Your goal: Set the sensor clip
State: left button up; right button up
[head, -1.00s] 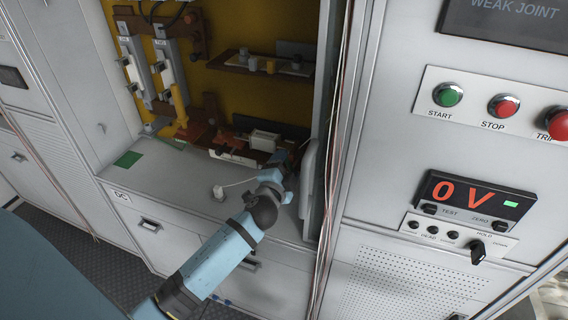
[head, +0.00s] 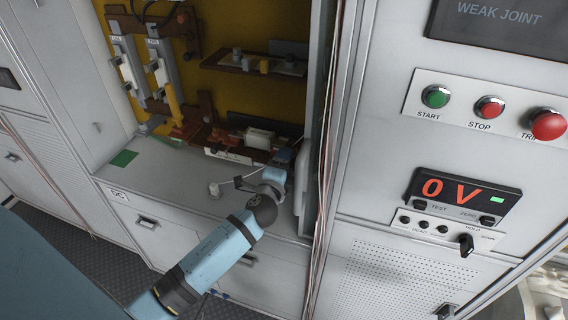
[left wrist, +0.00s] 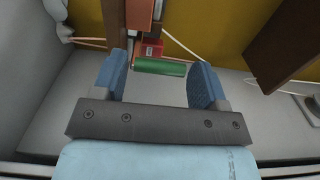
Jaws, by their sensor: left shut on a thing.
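My left gripper (head: 283,158) reaches into the open cabinet, close to the low fixtures at the back right of the counter. In the left wrist view, my left gripper (left wrist: 162,66) has its two blue fingers on either side of a green cylinder (left wrist: 160,67). A small red block (left wrist: 150,49) touches the cylinder's left end; together they look like the sensor clip. The gripper is shut on this piece, though its grip is partly hidden. In the head view the clip is too small to make out. My right gripper is not in view.
The cabinet's side wall (head: 305,185) stands close on the right. A dark shelf (head: 225,62) is above. The panel display (head: 462,192) reads 0 V.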

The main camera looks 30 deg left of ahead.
pick_arm(q)
jog(key=o, duration=0.9)
jog(key=b+v, duration=0.3)
jog(key=v, duration=1.1)
jog(key=shift+f, duration=0.15)
jog(key=s+d+f+n+g+h+p, duration=0.1)
jog(key=s+d+f+n+g+h, duration=0.1)
jog(key=f, duration=0.4)
jog(key=s+d+f+n+g+h+p, duration=0.1)
jog(key=s+d+f+n+g+h, duration=0.1)
jog(key=s+d+f+n+h, duration=0.1)
jog(key=s+d+f+n+g+h+p, duration=0.1)
jog(key=s+d+f+n+g+h, duration=0.1)
jog(key=s+d+f+n, duration=0.3)
jog(key=shift+s+d+f+n+h+p, duration=0.1)
jog(key=shift+s+f+n+h+p, duration=0.1)
jog(key=shift+s+f+n, duration=0.55)
jog(key=shift+s+d+f+n+h+p, duration=0.15)
jog(key=shift+s+f+n, duration=0.3)
jog(key=shift+s+f, duration=0.45)
